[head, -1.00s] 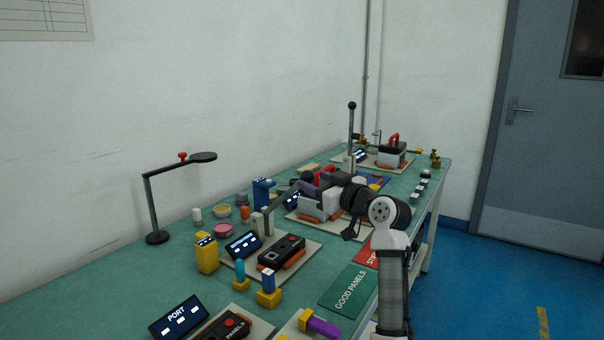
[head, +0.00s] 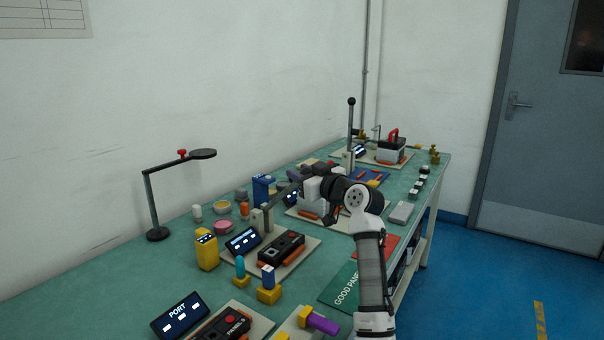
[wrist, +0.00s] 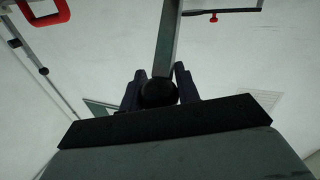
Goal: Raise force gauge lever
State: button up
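The force gauge lever is a grey bar (head: 279,197) that slopes up to the right from a light grey post (head: 259,218) beside a small display, in the head view. My gripper (head: 305,188) is at its far end and hides that end there. In the wrist view the bar (wrist: 168,42) runs up from a black ball knob (wrist: 158,93). The knob sits between the two dark fingers of my gripper (wrist: 158,88), close to the palm. The fingers appear to press against it on both sides.
A black panel unit (head: 282,248) lies on the same station. A desk lamp (head: 152,208) stands at left. A tall upright lever (head: 351,130) rises at a farther station. A green mat (head: 339,289) lies on the near right. Small yellow, blue and pink items crowd the bench.

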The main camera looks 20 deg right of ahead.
grip_shut()
jog(key=shift+w+a+r+p, duration=0.3)
jog(key=shift+r+p, duration=0.25)
jog(key=shift+p, duration=0.15)
jog(key=w+a+r+n+g+h+p, duration=0.1)
jog(key=w+a+r+g+p, duration=0.3)
jog(key=w+a+p, duration=0.4)
jog(key=shift+w+a+n+g+h+p, duration=0.55)
jog(key=shift+w+p, duration=1.1)
jog(key=shift+p, duration=1.25)
jog(key=shift+d, duration=0.15)
jog(key=o, duration=0.8)
grip_release()
jog(key=shift+w, duration=0.1)
